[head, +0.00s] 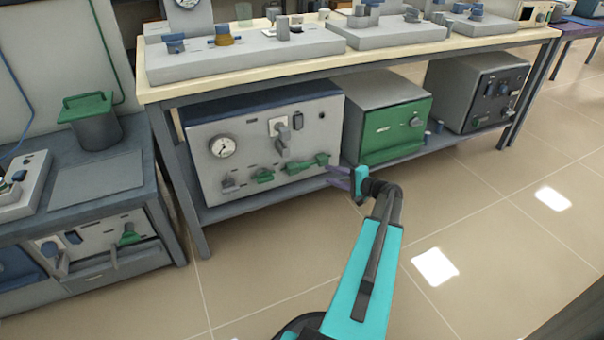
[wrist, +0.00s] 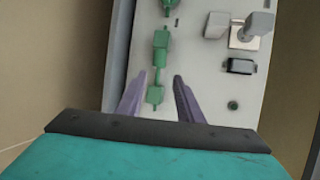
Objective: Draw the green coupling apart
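The green coupling (head: 309,163) sits low on the right side of the grey front panel of a box under the bench. It has a larger body and a smaller end piece joined by a narrow neck. In the wrist view the body (wrist: 160,48) lies beyond my fingertips and the end piece (wrist: 155,95) shows between my fingers. My gripper (head: 331,175) has purple fingers and is open, just right of and slightly below the coupling in the head view. The fingers appear apart from the end piece; the depth gap is hard to tell.
The box (head: 205,180) also carries a round gauge (head: 222,146), a grey lever (head: 281,140) and another green fitting (head: 264,176). A green-fronted furnace (head: 400,130) stands to its right on the same shelf. The bench top (head: 300,65) overhangs them. The floor in front is clear.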

